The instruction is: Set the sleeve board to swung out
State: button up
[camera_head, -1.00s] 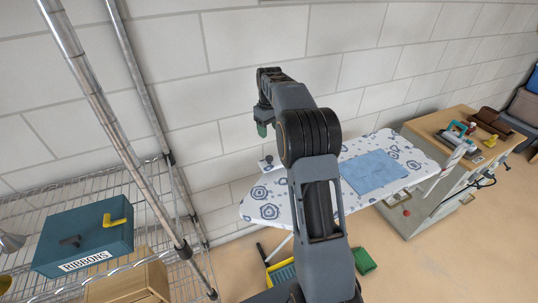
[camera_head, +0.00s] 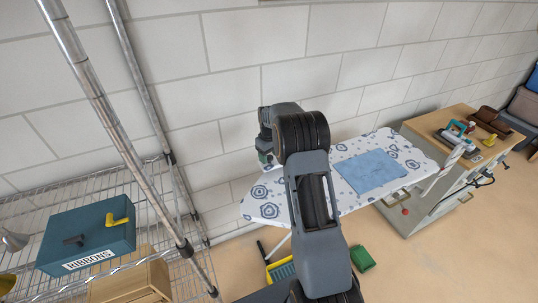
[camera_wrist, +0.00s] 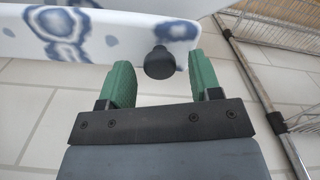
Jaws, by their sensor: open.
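The ironing board (camera_head: 290,201) has a white cover with blue rosettes and stands along the wall. In the wrist view, a narrow patterned board that looks like the sleeve board (camera_wrist: 90,35) crosses the upper left, close beside a larger pale surface. A dark round knob (camera_wrist: 160,63) is at its right end. My gripper (camera_wrist: 160,80) is open, its green fingers on either side of the knob, with visible gaps. In the head view, my gripper (camera_head: 265,158) is at the ironing board's back left edge; my arm hides much of the sleeve board there.
A wire shelf (camera_head: 60,205) with a blue ribbons box (camera_head: 88,240) stands at the left. A folded blue cloth (camera_head: 370,171) lies on the ironing board. A cabinet (camera_head: 425,180) bearing an iron (camera_head: 460,134) stands right. A green object (camera_head: 362,258) lies on the floor.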

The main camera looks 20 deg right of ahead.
jog(key=shift+c, duration=0.3)
grip_shut()
dwell(0.3)
